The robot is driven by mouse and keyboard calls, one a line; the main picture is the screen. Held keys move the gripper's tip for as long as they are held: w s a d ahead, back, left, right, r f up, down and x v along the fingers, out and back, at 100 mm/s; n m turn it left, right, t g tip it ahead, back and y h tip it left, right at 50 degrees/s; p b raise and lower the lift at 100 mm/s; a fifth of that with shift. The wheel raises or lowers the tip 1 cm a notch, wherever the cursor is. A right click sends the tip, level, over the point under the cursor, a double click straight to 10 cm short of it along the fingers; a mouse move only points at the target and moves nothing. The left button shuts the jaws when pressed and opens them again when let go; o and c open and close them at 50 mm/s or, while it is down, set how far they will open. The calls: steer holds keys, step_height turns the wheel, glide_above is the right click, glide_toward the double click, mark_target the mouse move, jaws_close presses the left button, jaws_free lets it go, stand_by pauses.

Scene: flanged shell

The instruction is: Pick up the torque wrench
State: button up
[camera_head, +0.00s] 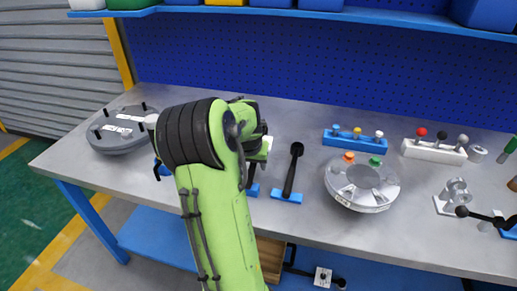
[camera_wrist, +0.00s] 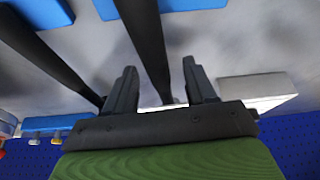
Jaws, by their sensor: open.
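Two long dark tools lie side by side, each with one end at a blue support. One dark shaft (camera_wrist: 146,35), which looks like the torque wrench, runs between the fingers of my gripper (camera_wrist: 160,66) in the wrist view. The fingers are open on either side of it, and I cannot tell whether they touch it. In the head view my arm hides this tool and the fingertips. The other dark tool (camera_head: 292,172), with a round head, rests on its blue support (camera_head: 287,197) right of my arm; its shaft also shows left in the wrist view (camera_wrist: 45,58).
The grey bench (camera_head: 310,228) also holds a round flanged shell (camera_head: 348,196), a blue knob holder (camera_head: 340,142), a white knob holder (camera_head: 425,152) and a grey round housing (camera_head: 120,142) at left. A blue pegboard (camera_head: 290,60) stands behind.

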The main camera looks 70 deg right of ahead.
jaws_close()
steer(key=shift+d, duration=0.1)
step_height(320, 180, up, 10)
steer(key=p, duration=0.3)
steer(key=shift+p, duration=0.4)
steer(key=c, duration=0.6)
jaws_free()
steer(key=shift+c, duration=0.2)
jaws_close()
steer(key=shift+r, duration=0.1)
